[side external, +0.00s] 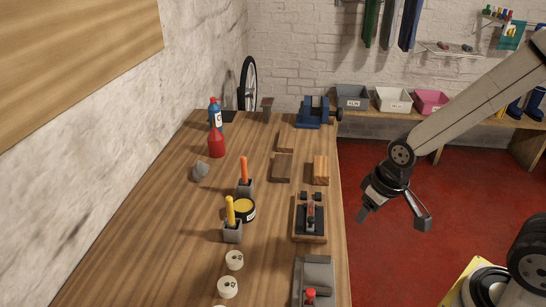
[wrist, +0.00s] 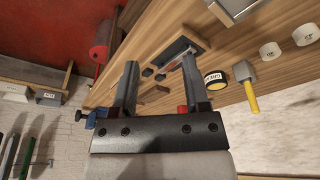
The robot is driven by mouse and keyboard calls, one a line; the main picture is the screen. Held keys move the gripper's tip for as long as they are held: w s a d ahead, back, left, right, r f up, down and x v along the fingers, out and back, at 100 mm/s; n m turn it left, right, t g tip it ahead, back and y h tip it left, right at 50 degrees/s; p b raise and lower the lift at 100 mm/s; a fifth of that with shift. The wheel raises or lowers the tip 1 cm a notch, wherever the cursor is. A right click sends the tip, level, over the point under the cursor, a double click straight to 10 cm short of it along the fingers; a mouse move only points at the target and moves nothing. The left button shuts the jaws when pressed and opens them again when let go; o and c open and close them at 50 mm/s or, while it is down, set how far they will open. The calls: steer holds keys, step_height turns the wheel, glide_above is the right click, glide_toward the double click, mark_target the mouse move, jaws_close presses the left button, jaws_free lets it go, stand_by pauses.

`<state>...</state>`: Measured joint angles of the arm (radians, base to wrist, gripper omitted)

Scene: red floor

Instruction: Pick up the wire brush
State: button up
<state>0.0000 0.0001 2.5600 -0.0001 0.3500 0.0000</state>
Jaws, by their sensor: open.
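My gripper (side external: 393,218) is open and empty, out over the red floor to the right of the bench. Its two fingers (wrist: 160,65) are spread in the wrist view, with nothing between them held. I cannot tell for certain which thing is the wire brush. Candidates on the bench are a dark brown block (side external: 281,168), a smaller brown piece (side external: 285,142) and a lighter wooden block (side external: 320,170). A yellow handle (side external: 230,210) and an orange handle (side external: 244,170) stand upright in grey blocks; bristles are not discernible. The yellow handle (wrist: 252,103) also shows in the wrist view.
The wooden bench (side external: 165,235) carries a blue vise (side external: 314,113), a red bottle (side external: 216,144), a yellow tin (side external: 243,209), white rolls (side external: 234,260) and a tool on a wooden base (side external: 310,236). Bins (side external: 393,100) stand on a back shelf. The bench's right edge faces my gripper.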

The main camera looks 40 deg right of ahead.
steer(key=shift+o, duration=0.5)
step_height(320, 180, up, 4)
steer(key=m+g, duration=0.3)
steer(key=m, duration=1.3)
glide_above(244, 157)
steer(key=shift+f, duration=0.2)
steer(key=shift+f, duration=0.1)
steer(key=shift+f, duration=1.25)
